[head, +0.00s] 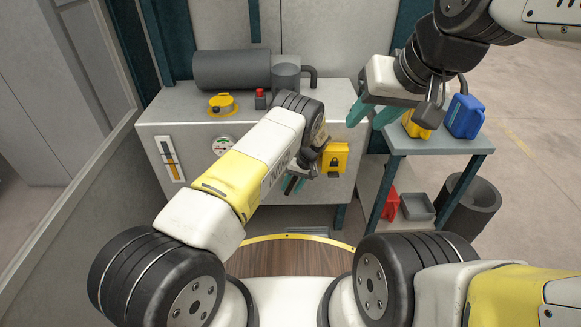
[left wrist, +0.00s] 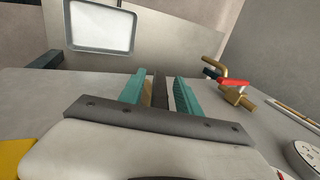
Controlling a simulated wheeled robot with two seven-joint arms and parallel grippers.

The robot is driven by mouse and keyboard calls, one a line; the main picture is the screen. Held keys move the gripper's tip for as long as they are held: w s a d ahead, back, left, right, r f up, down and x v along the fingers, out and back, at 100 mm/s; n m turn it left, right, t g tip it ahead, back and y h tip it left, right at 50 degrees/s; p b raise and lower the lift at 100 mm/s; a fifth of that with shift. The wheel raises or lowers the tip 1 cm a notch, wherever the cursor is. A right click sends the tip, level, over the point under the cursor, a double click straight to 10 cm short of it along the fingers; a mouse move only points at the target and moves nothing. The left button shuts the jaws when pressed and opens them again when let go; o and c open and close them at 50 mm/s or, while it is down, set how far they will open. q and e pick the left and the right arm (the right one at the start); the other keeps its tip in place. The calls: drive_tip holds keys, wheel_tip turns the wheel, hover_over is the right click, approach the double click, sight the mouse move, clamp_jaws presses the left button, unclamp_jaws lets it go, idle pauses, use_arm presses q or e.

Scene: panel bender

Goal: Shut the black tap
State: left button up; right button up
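In the left wrist view, the black tap (left wrist: 160,88) shows as a dark upright bar with a bit of brass (left wrist: 147,95) beside it. It stands between the two teal fingers of my left gripper (left wrist: 159,92), which look apart, with a narrow gap on the right of the bar. I cannot tell whether either finger touches it. In the head view my left gripper (head: 294,184) is at the front of the grey cabinet, and the tap is hidden there. My right gripper (head: 372,114) is open and empty, raised in front of the side table.
A red-handled tap (left wrist: 234,83) on brass pipe is right of my left gripper. A yellow lock box (head: 334,157) is close beside it on the cabinet (head: 260,115). The side table (head: 440,143) holds a blue canister (head: 464,116); a dark bin (head: 470,205) stands right.

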sight(292, 181)
use_arm(q)
drive_tip(key=r, duration=0.2)
drive_tip(key=s+r, duration=0.1)
drive_tip(key=shift+r, duration=0.4)
drive_tip(key=s+r, duration=0.1)
drive_tip(key=s, duration=1.4)
drive_tip(key=shift+a, duration=0.25)
drive_tip(key=shift+r, duration=0.1)
